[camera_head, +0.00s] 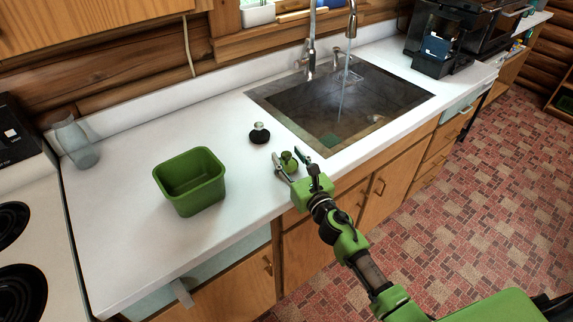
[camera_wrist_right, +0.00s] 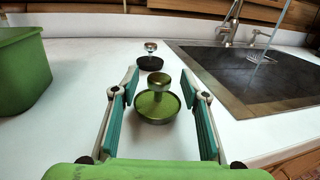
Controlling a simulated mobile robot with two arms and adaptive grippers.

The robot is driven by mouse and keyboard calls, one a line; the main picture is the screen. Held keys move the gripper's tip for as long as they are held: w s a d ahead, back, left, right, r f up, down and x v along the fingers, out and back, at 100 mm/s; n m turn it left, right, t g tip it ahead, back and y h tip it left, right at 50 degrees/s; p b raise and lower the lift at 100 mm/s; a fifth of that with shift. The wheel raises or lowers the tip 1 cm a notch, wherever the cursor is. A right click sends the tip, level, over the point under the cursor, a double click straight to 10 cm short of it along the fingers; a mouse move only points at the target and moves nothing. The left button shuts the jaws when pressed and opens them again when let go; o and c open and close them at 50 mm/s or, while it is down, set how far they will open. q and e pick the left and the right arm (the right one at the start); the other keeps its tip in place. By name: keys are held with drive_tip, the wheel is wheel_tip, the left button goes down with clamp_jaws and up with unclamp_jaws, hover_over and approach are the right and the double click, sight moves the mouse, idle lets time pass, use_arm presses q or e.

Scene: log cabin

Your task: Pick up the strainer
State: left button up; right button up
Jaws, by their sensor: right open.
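My right gripper (camera_wrist_right: 159,76) is open, with one teal-padded finger on each side of this piece and visible gaps to both. In the head view my right gripper (camera_head: 287,154) reaches over the counter's front edge. A similar black piece with a clear or silvery knob (camera_head: 259,133) stands just beyond, and it also shows in the wrist view (camera_wrist_right: 150,63). My left gripper is out of view.
A green square bin (camera_head: 190,181) stands on the counter to the left. The dark sink (camera_head: 340,105) with running water lies to the right of the pieces. A glass jar (camera_head: 76,143) stands near the stove at far left. The counter (camera_head: 120,240) between is mostly clear.

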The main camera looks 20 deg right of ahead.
drive_tip(key=shift+w+a, duration=0.2)
drive_tip(key=shift+w, duration=0.7)
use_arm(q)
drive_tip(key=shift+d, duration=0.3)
use_arm(e)
drive_tip(key=shift+r, duration=0.1)
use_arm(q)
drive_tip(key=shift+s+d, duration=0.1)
use_arm(e)
drive_tip(key=shift+s, duration=0.1)
clamp_jaws()
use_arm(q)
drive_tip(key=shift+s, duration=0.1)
